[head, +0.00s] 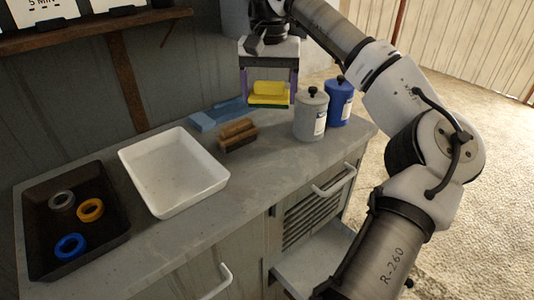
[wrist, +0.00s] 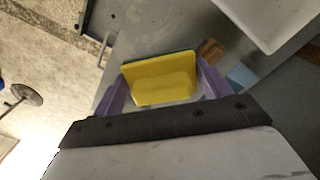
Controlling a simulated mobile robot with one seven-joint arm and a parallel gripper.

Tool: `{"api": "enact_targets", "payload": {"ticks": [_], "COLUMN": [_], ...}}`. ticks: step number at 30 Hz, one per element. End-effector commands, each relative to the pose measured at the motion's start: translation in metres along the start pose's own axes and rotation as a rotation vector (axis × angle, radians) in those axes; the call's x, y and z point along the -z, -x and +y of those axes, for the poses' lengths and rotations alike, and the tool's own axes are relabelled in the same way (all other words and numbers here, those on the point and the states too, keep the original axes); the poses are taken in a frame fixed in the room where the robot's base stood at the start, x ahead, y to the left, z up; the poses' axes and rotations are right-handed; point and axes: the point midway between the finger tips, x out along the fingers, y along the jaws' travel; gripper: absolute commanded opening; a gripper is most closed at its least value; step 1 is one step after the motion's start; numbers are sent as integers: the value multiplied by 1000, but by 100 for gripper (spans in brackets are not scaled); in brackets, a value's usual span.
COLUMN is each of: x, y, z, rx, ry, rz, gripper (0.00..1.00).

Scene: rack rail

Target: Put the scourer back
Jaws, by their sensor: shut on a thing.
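The scourer (head: 268,88) is a yellow block with a thin green layer. My gripper (head: 268,99) is shut on it, with one purple finger at each end, and holds it above the far part of the counter. In the wrist view the scourer (wrist: 160,85) sits between the fingers of my gripper (wrist: 161,82), its yellow face towards the camera. A flat light-blue piece (head: 217,114) lies on the counter near the wall, left of and below the scourer in the head view. I cannot tell what it is.
A brown block-like object (head: 238,134), a grey canister (head: 311,115) and a blue canister (head: 339,101) stand close by. A white tub (head: 173,171) and a black tray (head: 72,218) with three rings are on the left. A drawer (head: 315,262) is open below the counter (head: 250,188).

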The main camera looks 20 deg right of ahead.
Motion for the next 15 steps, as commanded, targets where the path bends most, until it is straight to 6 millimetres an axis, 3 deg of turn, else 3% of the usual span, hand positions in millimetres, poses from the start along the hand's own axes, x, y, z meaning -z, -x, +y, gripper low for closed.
{"api": "enact_targets", "payload": {"ticks": [9, 15], "x": [-1, 0], "y": [-86, -117], "z": [0, 0], "rx": [0, -1], "ry": [1, 0], "rz": [-4, -1], "gripper": [55, 55]}}
